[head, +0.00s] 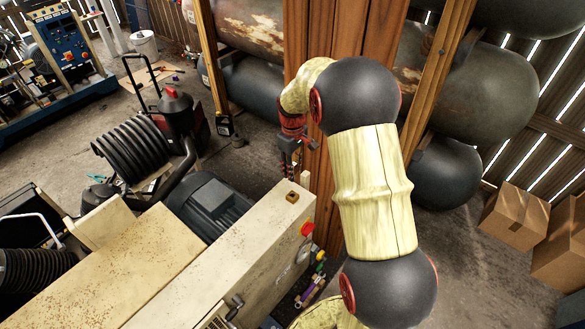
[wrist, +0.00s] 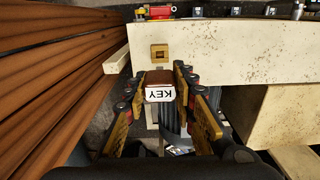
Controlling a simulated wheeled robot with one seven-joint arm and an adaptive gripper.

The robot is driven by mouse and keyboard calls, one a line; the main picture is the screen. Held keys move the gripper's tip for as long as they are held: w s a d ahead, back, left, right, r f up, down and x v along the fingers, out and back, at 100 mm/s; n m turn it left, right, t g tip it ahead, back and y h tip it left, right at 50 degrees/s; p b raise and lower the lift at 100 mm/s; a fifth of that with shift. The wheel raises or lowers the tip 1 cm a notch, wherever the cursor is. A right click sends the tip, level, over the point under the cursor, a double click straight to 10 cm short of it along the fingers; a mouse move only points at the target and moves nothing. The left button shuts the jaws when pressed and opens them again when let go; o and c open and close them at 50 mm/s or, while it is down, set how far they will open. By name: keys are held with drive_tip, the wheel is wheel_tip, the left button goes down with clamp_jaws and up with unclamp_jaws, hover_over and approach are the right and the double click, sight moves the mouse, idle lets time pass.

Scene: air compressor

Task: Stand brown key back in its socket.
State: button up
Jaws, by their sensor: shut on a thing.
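The brown key (wrist: 159,79) has a white label reading KEY, upside down in the wrist view. My gripper (wrist: 159,88) is shut on it, with a finger at each side. In the head view my gripper (head: 289,163) points down behind the cream cabinet's far end; the key cannot be made out clearly there. The socket is a small brass-coloured square with a dark centre (wrist: 159,54) on the cabinet top, just beyond the key in the wrist view. It also shows in the head view (head: 292,197). The key is apart from the socket.
The cream cabinet (head: 225,265) has a red knob (head: 307,229) near its end. A dark finned motor (head: 208,205) stands to its left. Wooden posts (head: 330,150) rise close behind and right of my gripper. Cardboard boxes (head: 515,215) stand far right.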

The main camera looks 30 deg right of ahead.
drive_tip(key=shift+f+b, duration=1.95)
drive_tip(key=shift+f, duration=2.3)
drive_tip(key=shift+f+b, duration=0.5)
drive_tip(key=shift+f, duration=1.05)
idle(0.4)
drive_tip(key=o, duration=1.2)
drive_tip(key=shift+o, duration=0.2)
wheel_tip(320, 180, up, 12)
